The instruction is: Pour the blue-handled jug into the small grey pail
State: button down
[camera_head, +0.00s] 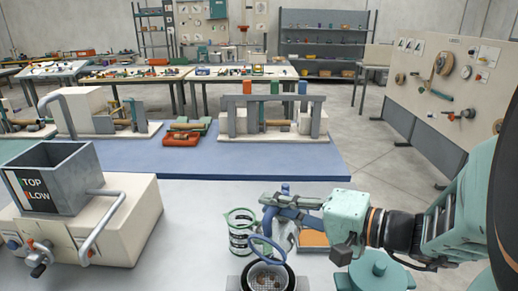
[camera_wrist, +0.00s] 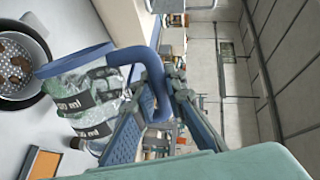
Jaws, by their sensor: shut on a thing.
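The clear jug with a blue rim and blue handle (camera_wrist: 78,92) is held by my gripper (camera_wrist: 160,112), which is shut on its handle. In the head view my gripper (camera_head: 284,208) is above the bench, and the jug's blue rim (camera_head: 262,240) shows below and left of it. The jug is strongly tilted, its rim near the round grey pail (camera_head: 290,282). The pail (camera_wrist: 40,88) holds a pale perforated strainer with several brown pieces in it. I cannot tell how much is left in the jug, and no stream is visible.
A green-handled jug (camera_head: 238,232) stands close to the left of my gripper. An orange-topped tray (camera_head: 313,239) lies to the right. A cream machine with a grey hopper (camera_head: 60,180) fills the left of the bench. The bench between machine and jugs is clear.

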dwell(0.4)
jog(key=w+d+m, duration=0.1)
jog(key=w+d+m+p, duration=0.1)
jog(key=w, duration=0.1)
jog(key=shift+w+f+g+y, duration=0.1)
jog(key=shift+f+g+y, duration=0.05)
jog(key=shift+g+y, duration=0.15)
jog(key=shift+w+d+f+m+p, duration=0.3)
jog(key=shift+w+m+p, duration=0.2)
jog(key=shift+m, duration=0.2)
jog(key=shift+r, duration=0.1)
jog(key=w+p, duration=0.1)
jog(key=d+r+m+p, duration=0.1)
jog(key=shift+w+g+p, duration=0.35)
jog(key=shift+g, duration=0.05)
jog(key=shift+w+d+r+m+y+p, duration=0.15)
jog(key=shift+w+d+m+y+p, duration=0.2)
jog(key=shift+w+m+p, duration=0.4)
jog(key=shift+w+d+f+m+p, duration=0.15)
jog(key=shift+d+f+m+p, duration=0.1)
jog(key=shift+m+p, duration=0.1)
